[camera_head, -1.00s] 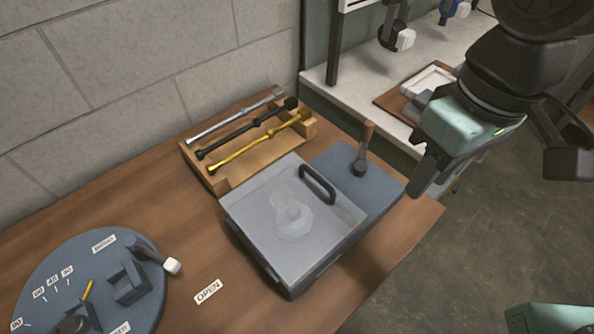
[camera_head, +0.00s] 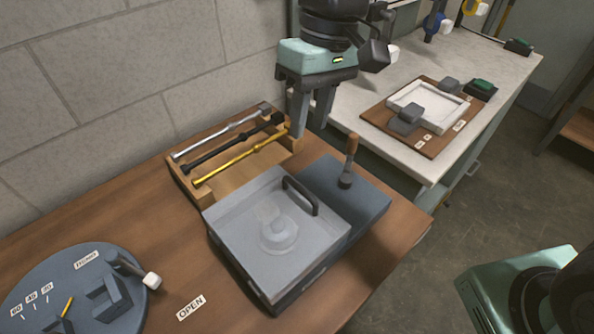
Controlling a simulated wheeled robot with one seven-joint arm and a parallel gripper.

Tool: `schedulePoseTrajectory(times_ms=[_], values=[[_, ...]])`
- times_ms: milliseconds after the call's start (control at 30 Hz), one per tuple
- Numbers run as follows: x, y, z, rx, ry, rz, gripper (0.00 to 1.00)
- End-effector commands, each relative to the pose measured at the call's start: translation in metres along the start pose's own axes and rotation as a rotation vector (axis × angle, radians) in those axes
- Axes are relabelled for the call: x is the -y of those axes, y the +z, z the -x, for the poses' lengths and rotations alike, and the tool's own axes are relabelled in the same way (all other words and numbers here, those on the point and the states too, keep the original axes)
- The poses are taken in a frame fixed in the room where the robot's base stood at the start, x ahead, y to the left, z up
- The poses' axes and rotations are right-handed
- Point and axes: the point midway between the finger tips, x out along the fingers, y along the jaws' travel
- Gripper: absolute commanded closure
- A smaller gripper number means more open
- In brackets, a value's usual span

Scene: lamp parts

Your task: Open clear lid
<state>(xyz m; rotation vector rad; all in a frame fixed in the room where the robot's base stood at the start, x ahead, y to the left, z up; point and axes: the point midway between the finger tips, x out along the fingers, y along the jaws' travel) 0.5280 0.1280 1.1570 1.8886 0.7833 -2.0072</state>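The clear lid (camera_head: 240,225) lies shut over a dark grey box on the wooden table. A pale round part shows through it. A black bar handle (camera_head: 301,196) stands on the lid's far right side. My gripper (camera_head: 309,134) points down beyond the box, above and behind the handle in the picture, near the right end of the tool rack. Its two fingers are apart with nothing seen between them, and it is not touching the lid or handle.
A wooden rack (camera_head: 186,186) with silver, black and gold rods stands behind the box. A wooden-handled lever (camera_head: 350,160) rises from a grey plate right of the lid. A round dial plate (camera_head: 75,290) and an OPEN label (camera_head: 191,307) lie left. A white bench (camera_head: 480,60) stands behind right.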

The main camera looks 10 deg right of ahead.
Motion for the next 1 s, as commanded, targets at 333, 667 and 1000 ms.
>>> schedulePoseTrajectory(times_ms=[333,667,1000], values=[[0.001,0.001,-0.073,0.006,0.0,0.003,0.67],[0.0,0.001,-0.112,0.001,0.001,0.001,0.67],[0.0,0.0,-0.116,0.0,0.001,0.001,0.67]])
